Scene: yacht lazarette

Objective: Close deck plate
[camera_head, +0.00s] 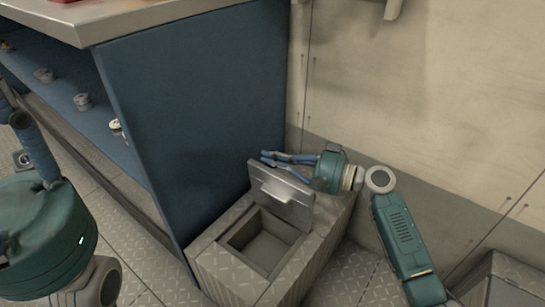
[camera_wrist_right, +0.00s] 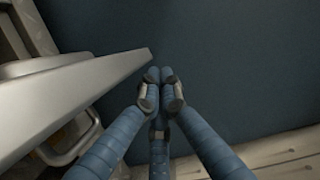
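The deck plate (camera_head: 283,195) is a grey hinged lid with a pale latch piece, standing raised and leaning at the back of a square opening (camera_head: 262,240) in a diamond-tread box. My right gripper (camera_head: 266,157) is just above and behind the lid's top edge, fingers pointing left. In the right wrist view its fingertips (camera_wrist_right: 160,80) meet with nothing between them. A grey panel, seemingly the lid (camera_wrist_right: 75,85), lies to their left; whether they touch is unclear. My left gripper (camera_head: 28,140) is at the left edge, partly cut off, its finger gap unclear.
A blue cabinet (camera_head: 200,110) with a grey top (camera_head: 110,18) stands directly left of the box. Its shelf holds several small fittings (camera_head: 82,101). A pale wall (camera_head: 440,100) rises behind the right arm. Another grey box (camera_head: 505,280) is at lower right.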

